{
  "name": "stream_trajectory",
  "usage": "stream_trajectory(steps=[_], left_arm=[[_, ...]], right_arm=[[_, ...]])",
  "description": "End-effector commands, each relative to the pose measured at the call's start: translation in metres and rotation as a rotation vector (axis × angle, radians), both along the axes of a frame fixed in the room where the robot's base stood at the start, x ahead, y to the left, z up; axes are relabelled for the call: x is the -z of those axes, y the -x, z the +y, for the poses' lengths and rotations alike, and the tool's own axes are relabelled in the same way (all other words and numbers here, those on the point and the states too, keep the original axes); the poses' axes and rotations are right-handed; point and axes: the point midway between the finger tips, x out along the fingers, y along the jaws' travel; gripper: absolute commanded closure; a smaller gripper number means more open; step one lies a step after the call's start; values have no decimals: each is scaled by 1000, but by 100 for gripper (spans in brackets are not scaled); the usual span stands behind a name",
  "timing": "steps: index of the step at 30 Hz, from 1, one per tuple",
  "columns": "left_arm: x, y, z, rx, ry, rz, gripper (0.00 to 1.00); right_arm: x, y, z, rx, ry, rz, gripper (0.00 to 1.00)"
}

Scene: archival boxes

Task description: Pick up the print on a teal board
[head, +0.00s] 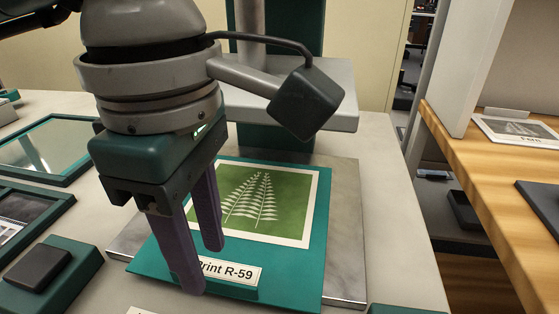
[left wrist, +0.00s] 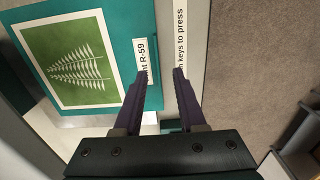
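The print on a teal board (head: 312,262) lies flat on a grey metal plate (head: 348,225). It is a green sheet with a white fern and pale border, and it also shows in the left wrist view (left wrist: 70,60). Its front label, "Print R-59" (head: 236,273), is partly hidden by a finger. My left gripper (head: 201,268) points down at the board's front left part, fingers apart with nothing seen held. In the left wrist view its fingertips (left wrist: 159,74) are near the label and the board's front edge; contact cannot be told. My right gripper is not in view.
A grey and teal press-like stand (head: 300,112) rises behind the board. Teal-framed panels (head: 55,148) and a teal block with a dark pad (head: 40,275) lie at left. A wooden shelf (head: 480,165) with another print (head: 518,130) stands at right, across a gap.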

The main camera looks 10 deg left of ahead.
Motion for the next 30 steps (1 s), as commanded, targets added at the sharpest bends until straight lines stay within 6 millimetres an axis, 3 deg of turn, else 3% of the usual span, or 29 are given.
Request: stream_trajectory(steps=[6, 15, 26, 30], left_arm=[[35, -3, 1, 0, 0, 4, 60], [40, -3, 1, 1, 2, 1, 60], [40, -3, 1, 1, 2, 1, 99], [40, -3, 1, 1, 2, 1, 100]], right_arm=[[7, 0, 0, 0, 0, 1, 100], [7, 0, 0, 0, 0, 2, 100], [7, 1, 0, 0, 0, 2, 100], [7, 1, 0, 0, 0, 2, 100]])
